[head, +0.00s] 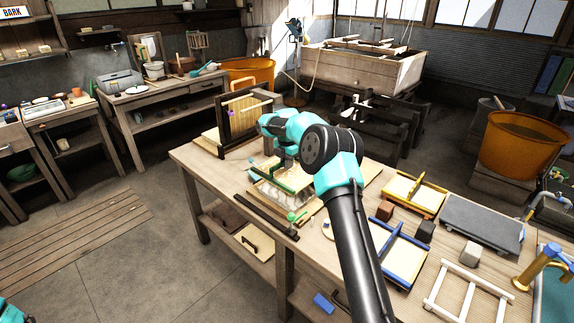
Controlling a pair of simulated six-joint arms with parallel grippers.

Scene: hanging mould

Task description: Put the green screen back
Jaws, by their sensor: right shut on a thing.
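The green screen (294,181) shows as a green-edged frame, partly covered by my right arm. It is at a light wooden stand with pale material in it, on the workbench; I cannot tell whether it rests there or hangs just above. My right gripper (284,165) reaches down to it and is shut on its green edge; the fingertips are small and partly hidden. My left gripper is out of view.
A dark upright frame (224,124) stands at the bench's far left end. A dark bar (266,216) lies along the front edge.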

